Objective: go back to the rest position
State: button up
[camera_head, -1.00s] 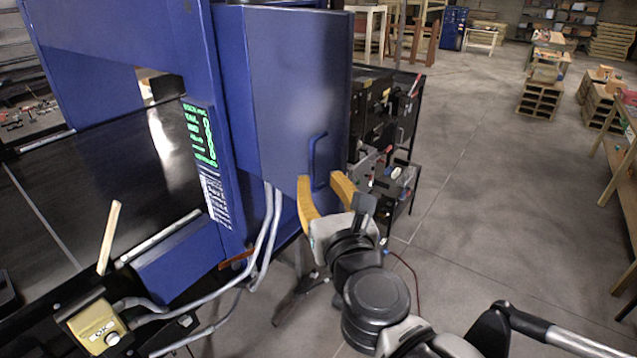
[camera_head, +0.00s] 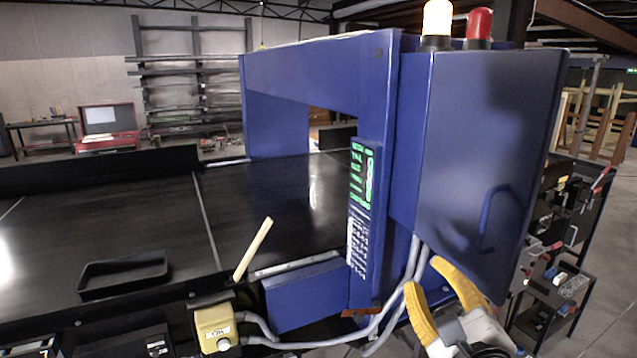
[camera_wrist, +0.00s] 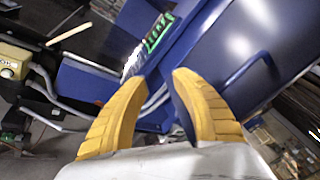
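My gripper (camera_head: 436,279) is at the lower right of the head view, in front of the blue detector cabinet (camera_head: 480,150). Its two yellow fingers stand apart with nothing between them, and they also show apart in the wrist view (camera_wrist: 158,80). The cabinet door is shut and its blue handle (camera_head: 487,218) is up and right of the fingers. The fingers do not appear to touch the handle. Most of my arm is outside the head view.
The detector arch spans a black conveyor (camera_head: 260,205) with an empty-looking dark tray (camera_head: 122,273) on it. A black tool cart (camera_head: 545,300) stands right of the cabinet.

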jog(key=s+a+f+n+g+y+b, duration=0.1)
jog(key=a+f+n+g+y+b, duration=0.15)
jog(key=f+n+b, duration=0.7)
jog(key=s+a+f+n+g+y+b, duration=0.1)
jog(key=a+f+n+g+b, duration=0.2)
jog(key=f+n, duration=0.75)
jog(key=s+d+f+n+g+h+b, duration=0.2)
jog(key=f+b, duration=0.3)
jog(key=f, duration=0.5)
jog(key=s+d+f+n+g+h+b, duration=0.2)
jog(key=s+d+f+n+g+b, duration=0.1)
jog(key=f, duration=0.7)
jog(key=shift+s+d+n+b, duration=0.5)
jog(key=shift+s+d+b, duration=0.25)
jog(key=shift+b, duration=0.15)
